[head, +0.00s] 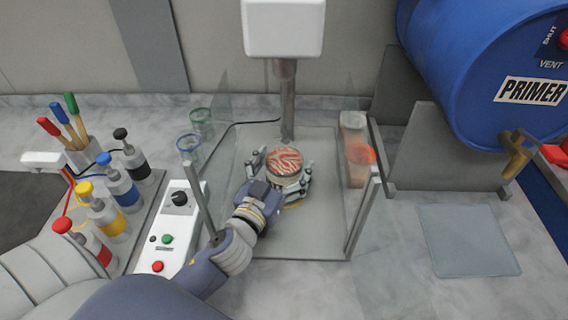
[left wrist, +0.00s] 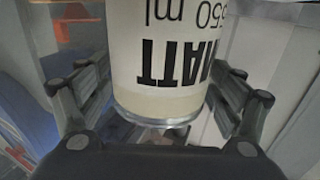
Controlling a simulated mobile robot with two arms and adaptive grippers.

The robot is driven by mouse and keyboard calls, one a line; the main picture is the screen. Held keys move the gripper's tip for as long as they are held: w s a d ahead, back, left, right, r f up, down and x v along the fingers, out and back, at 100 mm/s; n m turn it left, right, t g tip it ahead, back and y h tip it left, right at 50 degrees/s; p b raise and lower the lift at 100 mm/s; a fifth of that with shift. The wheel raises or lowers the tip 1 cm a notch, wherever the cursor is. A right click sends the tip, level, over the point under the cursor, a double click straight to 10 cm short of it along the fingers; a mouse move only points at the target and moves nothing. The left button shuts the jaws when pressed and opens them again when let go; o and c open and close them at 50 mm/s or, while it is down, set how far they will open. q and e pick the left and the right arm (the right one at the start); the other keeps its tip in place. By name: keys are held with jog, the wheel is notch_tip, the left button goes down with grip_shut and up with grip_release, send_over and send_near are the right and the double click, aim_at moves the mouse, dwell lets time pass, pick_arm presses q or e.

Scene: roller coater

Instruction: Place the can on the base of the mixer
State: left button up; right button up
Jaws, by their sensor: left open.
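The can (head: 285,162) has a red-and-white patterned top and stands upright over the grey base plate of the mixer (head: 318,225). I cannot tell for sure whether its bottom touches the plate. In the left wrist view the can (left wrist: 168,75) shows a white label reading MATT, upside down, and a clear rim. My left gripper (head: 283,172) is open, with its fingers on both sides of the can and gaps visible beside it. The mixer's white head (head: 284,28) and metal shaft (head: 287,100) are just behind the can. My right gripper is out of view.
Clear panels and a right-hand post (head: 362,215) flank the base. Glasses (head: 190,147) stand behind left, and a container with an orange top (head: 360,155) at right. A control box (head: 172,232) and several colour bottles (head: 120,185) are left. A blue drum (head: 480,70) is at right.

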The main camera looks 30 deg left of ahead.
pick_arm(q)
jog(key=shift+r, duration=0.1)
jog(key=shift+r, duration=0.2)
jog(key=s+b, duration=0.1)
jog(key=s, duration=0.2)
jog(key=s+b, duration=0.1)
jog(key=s, duration=0.6)
jog(key=shift+s+d+f+b, duration=0.1)
jog(key=shift+d+b, duration=0.15)
jog(key=shift+b, duration=0.15)
jog(key=shift+s+d, duration=0.1)
jog(key=shift+s, duration=0.8)
